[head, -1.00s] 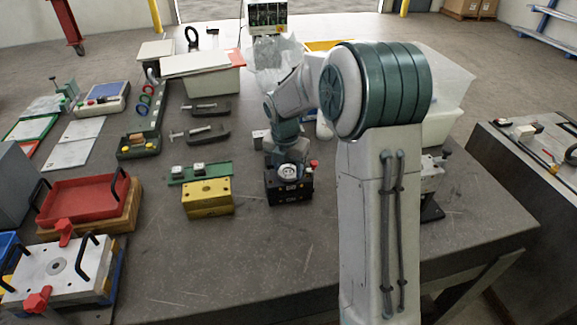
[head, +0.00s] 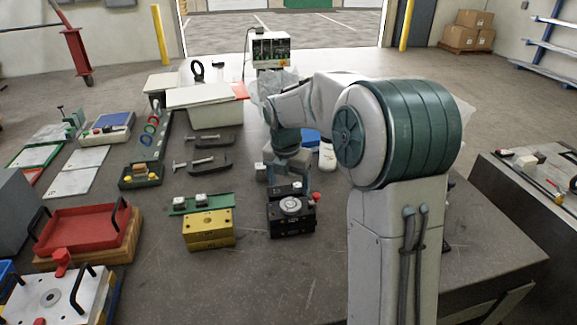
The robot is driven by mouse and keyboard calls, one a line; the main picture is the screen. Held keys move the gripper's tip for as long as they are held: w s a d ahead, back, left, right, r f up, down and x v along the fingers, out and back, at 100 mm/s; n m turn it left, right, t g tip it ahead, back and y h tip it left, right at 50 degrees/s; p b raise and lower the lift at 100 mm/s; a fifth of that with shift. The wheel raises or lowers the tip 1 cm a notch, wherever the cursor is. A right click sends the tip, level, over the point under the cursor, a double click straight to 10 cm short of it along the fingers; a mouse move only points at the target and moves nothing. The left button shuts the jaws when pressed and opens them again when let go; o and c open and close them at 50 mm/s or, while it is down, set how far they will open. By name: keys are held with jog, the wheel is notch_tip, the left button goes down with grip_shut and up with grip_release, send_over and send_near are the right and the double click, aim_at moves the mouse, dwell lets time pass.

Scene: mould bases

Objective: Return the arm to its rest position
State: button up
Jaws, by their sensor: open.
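My arm stands at the right of centre in the head view and reaches forward and left over the table (head: 240,275). My gripper (head: 283,173) hangs at its end, above and just behind a black mould base (head: 291,222). It is open, and I see nothing held in it. The black block has a round metal ring on top and a red knob at its right side. It rests on the table, apart from the gripper as far as I can see. My arm hides part of the table's right side.
A yellow block (head: 208,230) and a green rail (head: 200,204) sit left of the black block. Black clamps (head: 211,163) lie behind them. A red tray (head: 85,235) stands at the left, a white bottle (head: 327,155) beside my arm. The table's front middle is clear.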

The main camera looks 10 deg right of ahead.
notch_tip(320, 180, up, 6)
jog(key=s+r+m+t, duration=0.1)
jog(key=s+r+m, duration=0.1)
jog(key=s+m, duration=1.2)
jog(key=s+f+m+t, duration=0.1)
jog(key=s+f+m, duration=0.4)
jog(key=s+m, duration=0.8)
jog(key=shift+s+d+f+m+y, duration=0.2)
jog(key=shift+d+m+y, duration=0.25)
jog(key=shift+m, duration=0.35)
jog(key=shift+w, duration=0.1)
